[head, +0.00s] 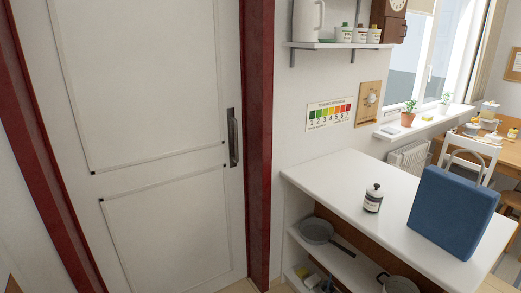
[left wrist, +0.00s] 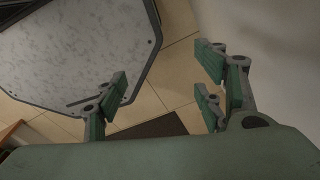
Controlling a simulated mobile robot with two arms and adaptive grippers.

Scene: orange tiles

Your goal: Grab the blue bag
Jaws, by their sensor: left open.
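A blue bag (head: 452,213), box-shaped and slightly tilted, stands on the white counter (head: 330,180) at the right of the head view. Neither of my grippers shows in the head view, so none is near the bag there. In the left wrist view my left gripper (left wrist: 165,95) is open, with its green-padded fingers wide apart and nothing between them. Below it are tan floor tiles and a dark patch. The bag does not show in the left wrist view.
A small dark jar with a white label (head: 373,198) stands on the counter left of the bag. A pan (head: 316,231) sits on the shelf below. A white door (head: 150,130) with a dark red frame fills the left. A table (head: 503,150) and white chair (head: 468,155) are at the right.

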